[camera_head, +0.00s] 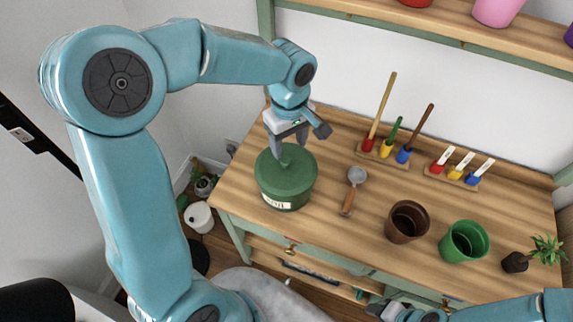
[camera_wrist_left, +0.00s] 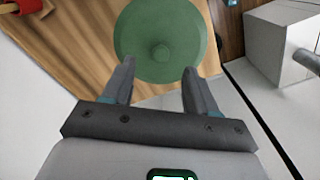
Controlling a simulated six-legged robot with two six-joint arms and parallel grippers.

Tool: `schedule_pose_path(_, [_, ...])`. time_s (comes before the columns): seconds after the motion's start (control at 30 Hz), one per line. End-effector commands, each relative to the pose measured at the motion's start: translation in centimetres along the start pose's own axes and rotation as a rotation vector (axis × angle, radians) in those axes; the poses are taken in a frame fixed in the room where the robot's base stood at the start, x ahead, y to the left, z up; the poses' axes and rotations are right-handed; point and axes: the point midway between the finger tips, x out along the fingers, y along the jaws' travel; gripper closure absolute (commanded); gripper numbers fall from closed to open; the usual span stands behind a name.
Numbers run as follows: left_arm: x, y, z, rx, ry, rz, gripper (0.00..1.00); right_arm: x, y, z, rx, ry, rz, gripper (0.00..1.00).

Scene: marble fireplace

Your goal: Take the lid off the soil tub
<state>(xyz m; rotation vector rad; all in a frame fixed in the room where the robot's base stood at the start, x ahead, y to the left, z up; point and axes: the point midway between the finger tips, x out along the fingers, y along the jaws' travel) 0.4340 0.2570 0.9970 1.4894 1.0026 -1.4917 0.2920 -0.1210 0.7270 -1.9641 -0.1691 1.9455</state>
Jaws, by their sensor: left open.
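The green soil tub (camera_head: 286,192) stands upright at the left end of the wooden table, with a white label on its side. Its round green lid (camera_head: 298,170) is on top, with a small knob in the middle. The lid also shows in the left wrist view (camera_wrist_left: 160,28), with the knob beyond and between my fingertips. My left gripper (camera_head: 292,150) is open and empty just above the back of the lid; in the left wrist view its fingers (camera_wrist_left: 160,72) are apart. My right gripper (camera_head: 400,312) is at the bottom edge, only partly visible.
A trowel (camera_head: 352,188) lies right of the tub. Tools in a rack (camera_head: 385,151) and labelled markers (camera_head: 456,175) are at the back.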

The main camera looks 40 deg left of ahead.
Motion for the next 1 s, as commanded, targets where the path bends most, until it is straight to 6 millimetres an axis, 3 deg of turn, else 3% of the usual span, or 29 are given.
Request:
schedule_pose_path(0.27, [2.5,0.0,-0.4,0.002,-0.002,-0.004,0.42,-0.4,-0.1,0.0,0.0,0.0,0.0,0.57])
schedule_pose_path(0.5, [6.2,0.0,-1.1,0.003,-0.002,-0.003,0.42,-1.1,-0.4,0.0,0.0,0.0,0.0,0.57])
schedule_pose_path(0.8, [6.9,0.1,-1.2,0.003,-0.001,0.001,0.42,-1.1,-0.4,0.0,0.0,0.0,0.0,0.57])
schedule_pose_path(0.97, [6.8,0.1,-1.2,0.003,-0.001,0.001,0.94,-1.1,-0.4,0.0,0.0,0.0,0.0,0.57])
schedule_pose_path(1.0, [6.8,0.1,-1.2,0.003,-0.001,0.001,1.0,-1.1,-0.4,0.0,0.0,0.0,0.0,0.57])
